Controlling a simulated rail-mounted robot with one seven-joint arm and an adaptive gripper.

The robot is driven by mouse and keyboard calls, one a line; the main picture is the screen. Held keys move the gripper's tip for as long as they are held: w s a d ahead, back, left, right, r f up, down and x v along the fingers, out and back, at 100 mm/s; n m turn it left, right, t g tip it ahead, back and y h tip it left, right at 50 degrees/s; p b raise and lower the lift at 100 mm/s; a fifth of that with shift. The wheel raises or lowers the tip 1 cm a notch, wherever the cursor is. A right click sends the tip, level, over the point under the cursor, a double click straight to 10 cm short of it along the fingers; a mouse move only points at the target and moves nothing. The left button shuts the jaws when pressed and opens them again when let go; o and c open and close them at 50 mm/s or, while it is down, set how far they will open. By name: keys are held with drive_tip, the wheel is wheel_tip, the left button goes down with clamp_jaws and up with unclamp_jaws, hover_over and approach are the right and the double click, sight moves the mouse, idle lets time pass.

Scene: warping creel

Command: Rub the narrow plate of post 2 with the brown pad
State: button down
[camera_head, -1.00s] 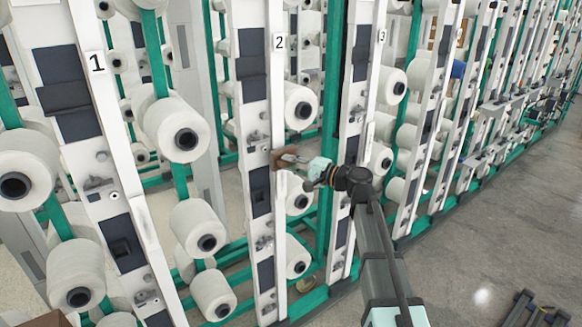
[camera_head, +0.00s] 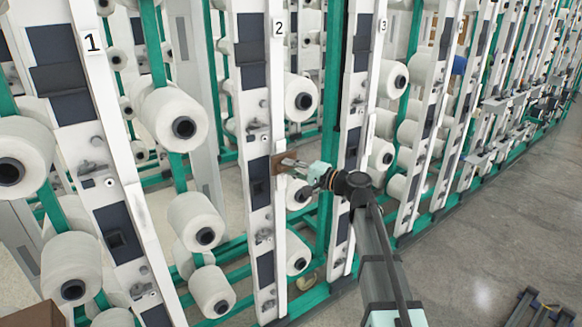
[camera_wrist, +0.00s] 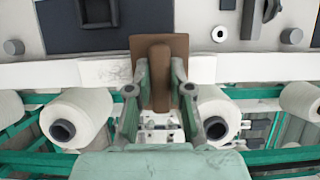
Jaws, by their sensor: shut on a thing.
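Post 2 (camera_head: 257,118) is a tall white upright marked "2", with dark panels and small fittings. Its narrow plate (camera_head: 281,98) is the white strip along the right edge; in the wrist view it crosses the picture as a pale band (camera_wrist: 40,75), with faint grey marks beside the pad. My gripper (camera_head: 288,163) is shut on the brown pad (camera_head: 277,164) by its raised grip. In the wrist view the pad (camera_wrist: 178,45) stands upright between the fingers (camera_wrist: 156,92) and overlaps the band. It hides the strip behind it; I cannot tell whether it touches.
Post 1 (camera_head: 108,130) stands to the left and post 3 (camera_head: 361,100) to the right. White yarn cones (camera_head: 301,97) on green rails (camera_head: 330,110) stand close around my arm. Open grey floor (camera_head: 480,250) lies to the right.

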wheel_tip(320, 180, down, 9)
drive_tip(key=b, duration=0.6)
idle(0.6)
drive_tip(key=shift+s+d+r, duration=0.1)
drive_tip(key=shift+d, duration=0.05)
drive_tip(key=shift+s+d+b, duration=0.15)
drive_tip(key=shift+s+d, duration=0.8)
drive_tip(key=shift+s, duration=0.2)
drive_tip(key=shift+s+d+b, duration=0.15)
drive_tip(key=shift+s+d, duration=0.8)
drive_tip(key=shift+s, duration=0.15)
drive_tip(key=shift+s+d, duration=0.95)
drive_tip(key=shift+s, duration=0.2)
drive_tip(key=shift+w, duration=0.1)
drive_tip(key=w+a+b, duration=0.1)
drive_tip(key=w+a, duration=0.3)
drive_tip(key=w, duration=0.1)
drive_tip(key=shift+w+a, duration=0.15)
drive_tip(key=shift+a, duration=0.15)
